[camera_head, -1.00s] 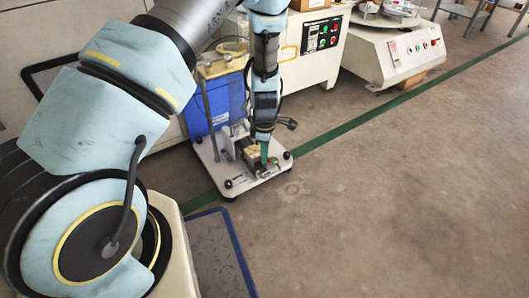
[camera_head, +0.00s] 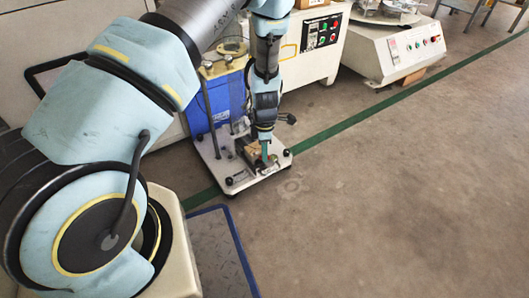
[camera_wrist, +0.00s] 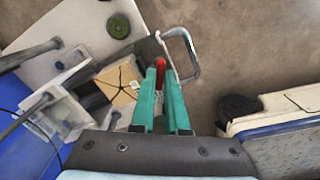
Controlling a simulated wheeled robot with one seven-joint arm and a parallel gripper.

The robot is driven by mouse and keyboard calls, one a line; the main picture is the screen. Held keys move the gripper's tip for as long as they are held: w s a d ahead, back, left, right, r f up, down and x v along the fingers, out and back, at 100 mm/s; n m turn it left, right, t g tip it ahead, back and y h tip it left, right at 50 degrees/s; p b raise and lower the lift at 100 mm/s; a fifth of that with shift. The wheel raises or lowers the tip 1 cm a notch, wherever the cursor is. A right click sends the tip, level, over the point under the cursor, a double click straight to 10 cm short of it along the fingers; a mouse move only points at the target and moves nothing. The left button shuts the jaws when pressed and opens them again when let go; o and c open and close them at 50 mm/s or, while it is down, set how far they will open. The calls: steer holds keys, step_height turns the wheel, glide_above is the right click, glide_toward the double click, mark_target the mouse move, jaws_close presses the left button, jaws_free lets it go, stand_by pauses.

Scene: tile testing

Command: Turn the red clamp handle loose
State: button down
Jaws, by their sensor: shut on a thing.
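The red clamp handle (camera_wrist: 160,72) shows in the wrist view as a small red grip at the tips of my green fingers. My gripper (camera_wrist: 166,78) is shut on it, with one finger on each side. Most of the handle's lower part is hidden by the fingers. A tan block with dark cracks (camera_wrist: 119,83) sits just left of the handle. In the head view my gripper (camera_head: 265,153) reaches down to the white base plate (camera_head: 240,181) of the test rig. The handle is too small to make out there.
A bent metal bar (camera_wrist: 190,52) stands close to the right of my fingers. A blue box (camera_head: 212,98) is behind the rig. A white machine with a control panel (camera_head: 321,34) stands behind. The floor at right is clear.

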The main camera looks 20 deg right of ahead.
steer(key=shift+r+n+p, duration=0.1)
steer(key=shift+n+p, duration=1.55)
steer(key=shift+n, duration=0.35)
steer(key=shift+n+p, duration=0.6)
steer(key=shift+n, duration=0.2)
steer(key=c, duration=1.2)
jaws_free()
steer(key=shift+o, duration=0.2)
